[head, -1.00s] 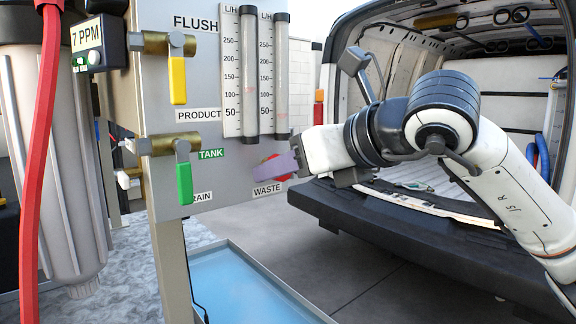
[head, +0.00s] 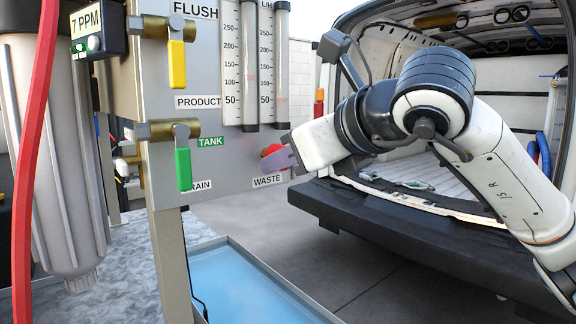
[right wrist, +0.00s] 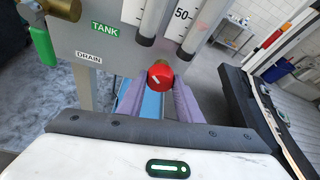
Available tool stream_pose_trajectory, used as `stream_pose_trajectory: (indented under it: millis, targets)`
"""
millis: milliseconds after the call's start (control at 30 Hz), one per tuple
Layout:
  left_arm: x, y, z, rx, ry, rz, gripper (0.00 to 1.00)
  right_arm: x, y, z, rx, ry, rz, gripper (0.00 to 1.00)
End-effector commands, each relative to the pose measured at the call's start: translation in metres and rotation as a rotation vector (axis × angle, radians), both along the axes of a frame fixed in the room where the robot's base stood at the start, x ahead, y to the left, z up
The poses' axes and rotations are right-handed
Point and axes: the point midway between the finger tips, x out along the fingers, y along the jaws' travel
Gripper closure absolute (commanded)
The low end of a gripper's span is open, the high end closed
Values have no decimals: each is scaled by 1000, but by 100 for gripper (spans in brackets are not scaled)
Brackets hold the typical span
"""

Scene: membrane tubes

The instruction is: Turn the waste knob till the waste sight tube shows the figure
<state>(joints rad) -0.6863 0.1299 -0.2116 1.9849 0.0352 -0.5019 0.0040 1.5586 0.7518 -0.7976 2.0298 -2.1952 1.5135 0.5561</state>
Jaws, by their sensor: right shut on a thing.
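The red waste knob (head: 270,150) sits on the grey panel just above the WASTE label (head: 268,180). My right gripper (head: 274,160) has its purple fingers closed on this knob. Faint reddish marks show on both, too small to read. My left gripper is not in view.
A yellow-handled valve (head: 177,65) and a green-handled valve (head: 184,168) stick out at the panel's left. A red hose (head: 38,160) and a filter housing (head: 65,170) stand further left. A blue tray (head: 235,280) lies below. An open van (head: 400,220) is behind my right arm.

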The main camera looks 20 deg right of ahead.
Motion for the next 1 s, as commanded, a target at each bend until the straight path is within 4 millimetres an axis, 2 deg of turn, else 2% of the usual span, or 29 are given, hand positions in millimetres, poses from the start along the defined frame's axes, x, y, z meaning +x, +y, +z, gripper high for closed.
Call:
stream_pose_trajectory:
  millis: [67,500,1000]
  targets:
    - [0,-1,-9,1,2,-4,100,0,2,-3,-56,-24,2,90]
    - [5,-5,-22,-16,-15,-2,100,-1,2,-2,-306,-114,0,90]
    - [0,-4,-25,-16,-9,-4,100,-1,2,1,-364,-136,1,90]
